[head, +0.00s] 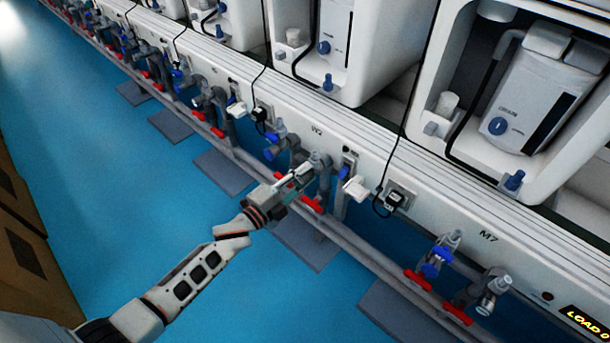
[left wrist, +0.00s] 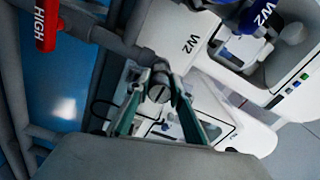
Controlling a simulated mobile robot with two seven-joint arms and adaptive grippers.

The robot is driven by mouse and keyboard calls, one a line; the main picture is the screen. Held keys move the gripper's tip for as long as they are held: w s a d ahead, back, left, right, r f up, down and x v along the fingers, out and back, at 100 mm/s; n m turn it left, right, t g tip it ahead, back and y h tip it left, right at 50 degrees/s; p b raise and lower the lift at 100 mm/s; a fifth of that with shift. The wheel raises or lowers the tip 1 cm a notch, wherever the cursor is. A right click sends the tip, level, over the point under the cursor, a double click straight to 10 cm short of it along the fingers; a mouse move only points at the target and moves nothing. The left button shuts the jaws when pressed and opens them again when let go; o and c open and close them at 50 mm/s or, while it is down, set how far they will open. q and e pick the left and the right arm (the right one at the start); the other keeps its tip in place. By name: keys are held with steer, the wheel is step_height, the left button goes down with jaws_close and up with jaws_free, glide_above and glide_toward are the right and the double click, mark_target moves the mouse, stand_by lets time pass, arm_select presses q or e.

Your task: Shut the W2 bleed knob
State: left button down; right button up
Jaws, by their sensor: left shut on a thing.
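The W2 bleed knob (left wrist: 159,92) is a small grey knob with a slot across its face, on a grey pipe fitting in the left wrist view. My left gripper (left wrist: 157,104) has its green-grey fingers on either side of the knob, shut on it. In the head view, my left gripper (head: 298,178) reaches the W2 pipework below the W2 label (head: 317,131). Its fingers hide most of the knob there. My right gripper is in neither view.
A red lever marked HIGH (left wrist: 46,25) and a blue valve handle (left wrist: 258,14) are near the knob. A red handle (head: 312,205) lies just below the gripper.

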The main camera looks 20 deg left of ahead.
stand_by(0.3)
arm_select(q)
steer(key=c, duration=1.8)
jaws_free()
steer(key=shift+o, duration=0.2)
steer(key=v, duration=1.2)
